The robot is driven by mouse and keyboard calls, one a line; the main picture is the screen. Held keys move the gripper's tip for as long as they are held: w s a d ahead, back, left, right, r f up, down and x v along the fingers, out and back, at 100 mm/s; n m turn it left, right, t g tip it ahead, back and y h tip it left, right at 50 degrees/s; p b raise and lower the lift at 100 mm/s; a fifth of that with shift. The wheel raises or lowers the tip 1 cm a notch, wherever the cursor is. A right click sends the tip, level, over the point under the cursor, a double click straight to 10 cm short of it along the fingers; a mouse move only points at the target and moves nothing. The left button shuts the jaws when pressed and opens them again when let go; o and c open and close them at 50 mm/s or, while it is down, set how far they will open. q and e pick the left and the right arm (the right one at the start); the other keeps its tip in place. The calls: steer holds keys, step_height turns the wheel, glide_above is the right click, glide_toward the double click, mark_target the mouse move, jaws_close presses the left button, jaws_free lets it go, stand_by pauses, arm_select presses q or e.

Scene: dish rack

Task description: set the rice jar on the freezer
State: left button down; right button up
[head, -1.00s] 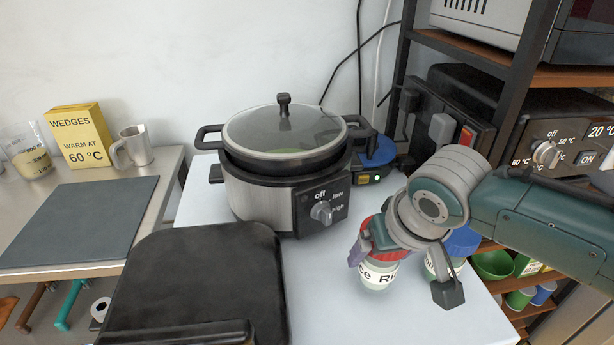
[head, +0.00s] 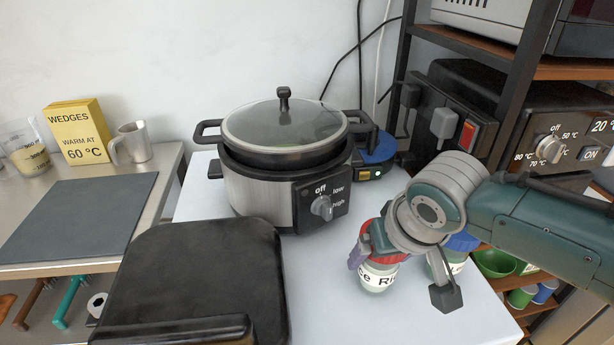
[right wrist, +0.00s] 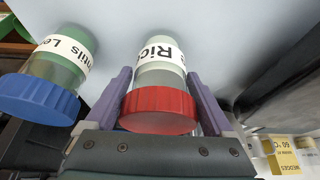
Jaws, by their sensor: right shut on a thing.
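The rice jar (head: 377,279) has a red lid and a white label reading "Rice". My right gripper (head: 378,257) is shut on it, above or on the white top (head: 330,300) of the unit in front of me. I cannot tell whether this unit is the freezer, or whether the jar touches it. In the right wrist view the rice jar (right wrist: 160,65) is between the two purple fingers, lid toward the camera. The jar's far side is hidden. My left gripper is not in view.
A lentils jar (right wrist: 40,98) with a blue lid stands close beside the rice jar. A slow cooker (head: 262,195) stands at the back of the white top. A black flat-lidded thing (head: 195,270) lies at front left. The front middle is clear.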

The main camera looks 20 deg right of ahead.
steer(key=shift+f, duration=0.1)
steer(key=o, duration=1.6)
steer(key=shift+c, duration=0.2)
steer(key=shift+s+r, duration=0.15)
steer(key=shift+r, duration=0.35)
steer(key=d+p+v, duration=0.1)
steer(key=p+v, duration=0.2)
steer(key=v, duration=0.5)
steer(key=shift+s+a+r+p, duration=0.3)
steer(key=shift+a+r, duration=0.1)
steer(key=shift+a, duration=0.15)
steer(key=shift+w, duration=0.1)
